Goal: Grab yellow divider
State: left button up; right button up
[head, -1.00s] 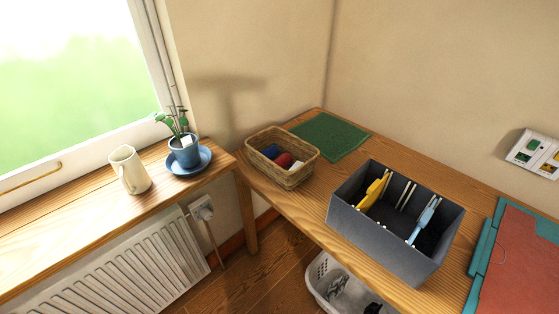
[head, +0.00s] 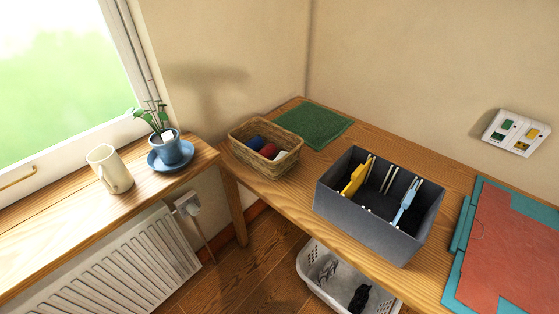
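A yellow divider (head: 354,180) stands in the left part of a dark grey open box (head: 362,222) on the wooden table. It leans slightly, and its lower part is hidden by the box's front wall. A light blue divider (head: 407,200) stands in the right part of the same box. Thin white rails run between them. Neither of my grippers shows in the head view.
A wicker basket (head: 281,165) with rolled items and a green mat (head: 313,125) lie left of the box. Red and teal folders (head: 508,250) lie to its right. A white basket (head: 319,281) is below the table. A pitcher (head: 110,169) and potted plant (head: 165,146) stand on the windowsill.

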aim_at(358, 177)
jog(key=k+l+z, duration=0.1)
jog(key=l+z, duration=0.75)
